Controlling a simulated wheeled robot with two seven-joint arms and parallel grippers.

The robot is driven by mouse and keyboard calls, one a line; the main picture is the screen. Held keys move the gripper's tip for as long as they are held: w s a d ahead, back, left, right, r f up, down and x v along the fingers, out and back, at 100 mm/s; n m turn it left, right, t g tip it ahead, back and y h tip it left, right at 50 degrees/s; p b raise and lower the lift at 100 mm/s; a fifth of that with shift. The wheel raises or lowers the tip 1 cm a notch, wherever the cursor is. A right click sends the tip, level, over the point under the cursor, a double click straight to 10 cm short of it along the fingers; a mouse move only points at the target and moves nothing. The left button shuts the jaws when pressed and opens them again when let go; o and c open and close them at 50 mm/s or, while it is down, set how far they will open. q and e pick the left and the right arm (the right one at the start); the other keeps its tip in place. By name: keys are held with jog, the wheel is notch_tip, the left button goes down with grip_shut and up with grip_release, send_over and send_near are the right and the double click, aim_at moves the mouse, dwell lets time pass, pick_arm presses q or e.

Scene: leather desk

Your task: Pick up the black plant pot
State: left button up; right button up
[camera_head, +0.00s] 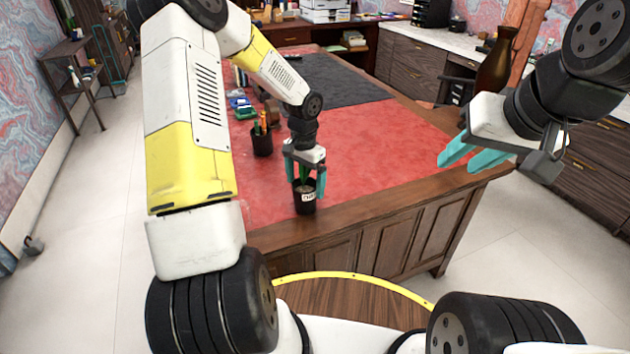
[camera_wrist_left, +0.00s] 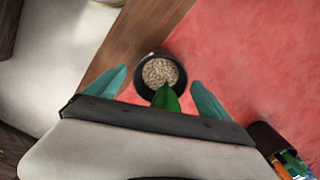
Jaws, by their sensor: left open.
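The black plant pot (camera_head: 305,205) stands upright on the red desk top near its front wooden edge, with a white label on its side. A green leafy plant grows from it. My left gripper (camera_head: 305,186) is right above the pot, pointing down, with its teal fingers open on either side of the plant. In the left wrist view the pot (camera_wrist_left: 178,90) shows pale pebbles and a green leaf between the open fingertips. Whether the fingers touch the pot cannot be told. My right gripper (camera_head: 463,157) is in the air beyond the desk's right edge, empty, its fingers apart.
A black pencil cup (camera_head: 262,143) with pens stands behind and left of the pot. Books and small items lie along the desk's left side, with a dark mat (camera_head: 335,80) farther back. The red surface (camera_head: 385,150) right of the pot is clear. A brown vase (camera_head: 497,62) stands at the right.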

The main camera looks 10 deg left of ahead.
pick_arm(q)
jog(key=shift+f, duration=0.8)
grip_shut()
jog(key=shift+r, duration=0.15)
